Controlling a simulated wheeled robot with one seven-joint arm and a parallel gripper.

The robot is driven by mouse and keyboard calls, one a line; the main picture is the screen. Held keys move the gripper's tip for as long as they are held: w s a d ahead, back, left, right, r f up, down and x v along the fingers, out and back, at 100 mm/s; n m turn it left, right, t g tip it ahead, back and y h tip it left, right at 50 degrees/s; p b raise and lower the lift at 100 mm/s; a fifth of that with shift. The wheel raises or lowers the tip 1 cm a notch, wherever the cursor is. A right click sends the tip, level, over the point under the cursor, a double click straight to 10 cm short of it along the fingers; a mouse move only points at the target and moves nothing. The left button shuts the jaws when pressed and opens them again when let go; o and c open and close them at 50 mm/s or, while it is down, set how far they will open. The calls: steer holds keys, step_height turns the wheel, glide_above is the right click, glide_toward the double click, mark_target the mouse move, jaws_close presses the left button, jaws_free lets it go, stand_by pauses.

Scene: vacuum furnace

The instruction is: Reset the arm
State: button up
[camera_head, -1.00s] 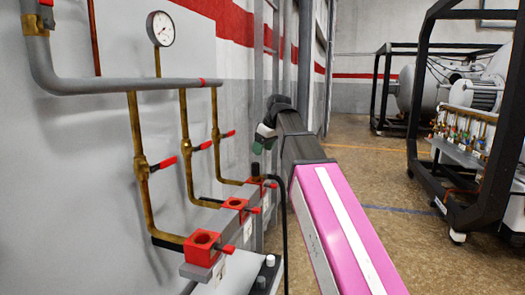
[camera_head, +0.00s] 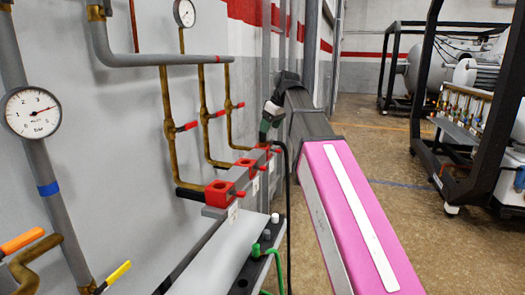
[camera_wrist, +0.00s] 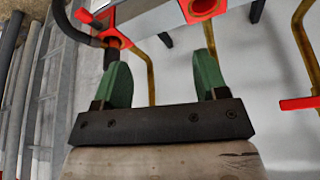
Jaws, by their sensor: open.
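My gripper (camera_head: 265,132) is at the far end of my dark and pink arm, just above the farthest red valve block on the wall rail. In the wrist view its two green fingers stand wide apart, with nothing held between them (camera_wrist: 162,60). A red block with a round hole (camera_wrist: 205,8) and another red fitting (camera_wrist: 116,38) lie beyond the fingers. In the head view, the nearest red block (camera_head: 220,193) sits at the front of the grey rail (camera_head: 244,178).
Brass pipes with red handles (camera_head: 168,115) and pressure gauges (camera_head: 33,112) line the grey wall at left. A black-framed machine (camera_head: 430,90) stands at right. A green cable (camera_head: 276,265) and a black cable (camera_head: 288,190) hang near the shelf.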

steer(key=s+d+f+m+g+h, duration=0.1)
steer(key=s+d+f+m, duration=0.25)
steer(key=f, duration=0.85)
steer(key=s+d+f+m+h, duration=0.15)
steer(key=d+f, duration=0.25)
steer(key=f, duration=0.9)
steer(key=s+d+f+m+g, duration=0.1)
steer(key=s+d+f+m, duration=0.25)
steer(key=f, duration=0.85)
steer(key=s+d+f+m+h, duration=0.1)
steer(key=s+d+f+m, duration=0.1)
steer(key=s+d+f, duration=0.3)
step_height(320, 180, down, 7)
steer(key=s, duration=0.3)
steer(key=shift+g, duration=0.4)
steer(key=shift+f, duration=0.1)
